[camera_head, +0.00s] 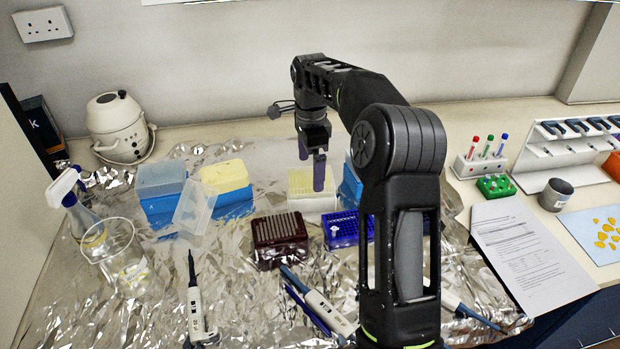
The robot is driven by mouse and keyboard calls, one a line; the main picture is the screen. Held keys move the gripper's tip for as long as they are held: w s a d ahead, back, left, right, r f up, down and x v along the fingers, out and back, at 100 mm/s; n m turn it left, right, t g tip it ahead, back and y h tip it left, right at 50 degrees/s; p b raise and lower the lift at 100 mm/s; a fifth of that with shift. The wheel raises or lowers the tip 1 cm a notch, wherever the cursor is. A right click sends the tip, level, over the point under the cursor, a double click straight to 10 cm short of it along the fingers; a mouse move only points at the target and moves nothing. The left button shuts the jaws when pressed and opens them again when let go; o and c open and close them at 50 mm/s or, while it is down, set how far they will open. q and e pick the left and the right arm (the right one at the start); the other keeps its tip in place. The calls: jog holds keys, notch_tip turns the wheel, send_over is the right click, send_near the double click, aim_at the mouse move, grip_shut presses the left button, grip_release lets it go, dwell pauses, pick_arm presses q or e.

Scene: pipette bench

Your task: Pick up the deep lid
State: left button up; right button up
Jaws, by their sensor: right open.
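A clear, deep-walled lid (194,207) lies tilted on the foil, leaning against the front of the blue boxes at the left. It looks like the deep lid. My right gripper (311,172) points down with its purple fingers apart and nothing seen between them. It is well to the right of the lid, over or in front of a pale yellow tip rack (298,182); the exact height is hard to tell. My right arm hides part of the bench behind it. My left gripper does not show.
A blue box with a bluish cover (161,178) and a blue box with yellow tips (226,177) stand behind the lid. A glass beaker (119,262), pipette (195,300), dark red rack (280,238) and blue rack (341,231) are nearby. Foil covers the bench.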

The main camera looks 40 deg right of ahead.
aim_at(311, 173)
notch_tip(311, 173, down, 4)
jog(key=shift+f+p, duration=0.1)
jog(key=shift+p, duration=0.4)
jog(key=shift+w, duration=0.1)
jog(key=c, duration=1.4)
jog(key=shift+r, duration=0.6)
notch_tip(311, 173, up, 6)
jog(key=shift+r+b, duration=0.1)
jog(key=shift+b, duration=0.6)
notch_tip(311, 173, up, 2)
jog(key=shift+p, duration=0.75)
jog(key=shift+r+p, duration=0.4)
jog(key=shift+r, duration=0.05)
